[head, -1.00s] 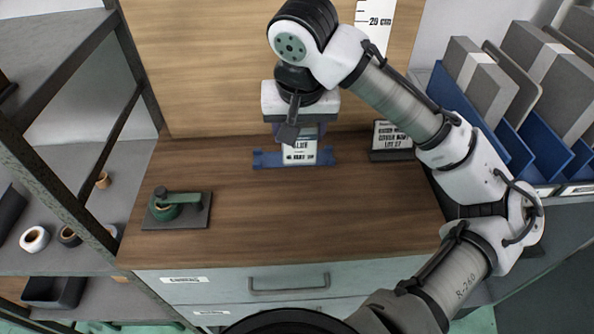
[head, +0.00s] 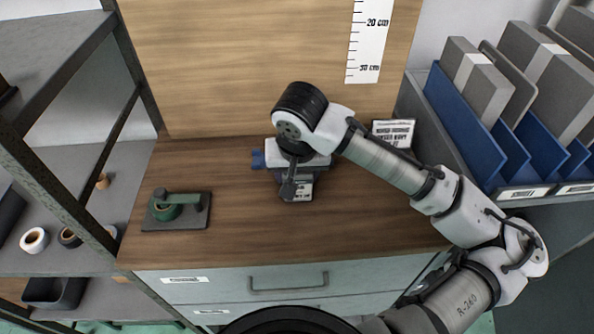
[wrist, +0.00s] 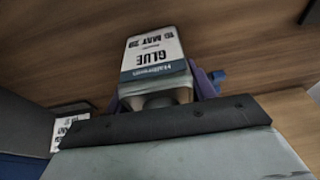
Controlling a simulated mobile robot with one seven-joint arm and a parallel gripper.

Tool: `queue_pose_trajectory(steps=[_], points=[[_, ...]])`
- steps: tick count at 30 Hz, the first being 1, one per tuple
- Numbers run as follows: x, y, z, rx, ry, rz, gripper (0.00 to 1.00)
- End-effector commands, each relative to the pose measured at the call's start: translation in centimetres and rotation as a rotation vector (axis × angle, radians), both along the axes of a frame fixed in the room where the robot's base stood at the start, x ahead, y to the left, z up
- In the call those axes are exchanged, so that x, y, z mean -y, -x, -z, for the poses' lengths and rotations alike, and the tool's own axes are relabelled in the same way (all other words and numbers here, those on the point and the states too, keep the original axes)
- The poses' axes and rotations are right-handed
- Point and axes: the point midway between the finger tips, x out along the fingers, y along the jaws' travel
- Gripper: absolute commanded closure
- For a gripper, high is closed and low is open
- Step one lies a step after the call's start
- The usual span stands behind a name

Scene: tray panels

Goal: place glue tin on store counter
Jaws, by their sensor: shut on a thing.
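The glue tin (wrist: 155,55) has a white label reading GLUE and a dark blue-green band in the wrist view. In the head view its label (head: 300,192) shows just below my gripper (head: 295,178). My gripper is shut on the tin, with a purple finger (wrist: 206,84) along its side in the wrist view. The tin is over the middle of the brown wooden counter (head: 350,225); I cannot tell whether its base touches the top. My wrist hides much of the tin in the head view.
A blue holder (head: 258,160) stands behind the gripper, mostly hidden. A label stand (head: 393,132) is at the back right. A green tape dispenser (head: 165,210) sits on a dark plate at the left. The counter's front is clear.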

Motion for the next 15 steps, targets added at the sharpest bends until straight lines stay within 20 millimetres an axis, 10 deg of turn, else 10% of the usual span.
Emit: queue_pose_trajectory(steps=[4, 5, 9, 15], points=[[-0.02, -0.01, 0.48, 0.000, -0.001, 0.000, 0.78], [-0.01, 0.00, 0.35, 0.000, -0.001, 0.000, 0.42], [0.00, -0.01, 0.32, 0.000, 0.000, 0.000, 0.24], [0.00, 0.00, 0.31, 0.000, 0.000, 0.000, 0.24]])
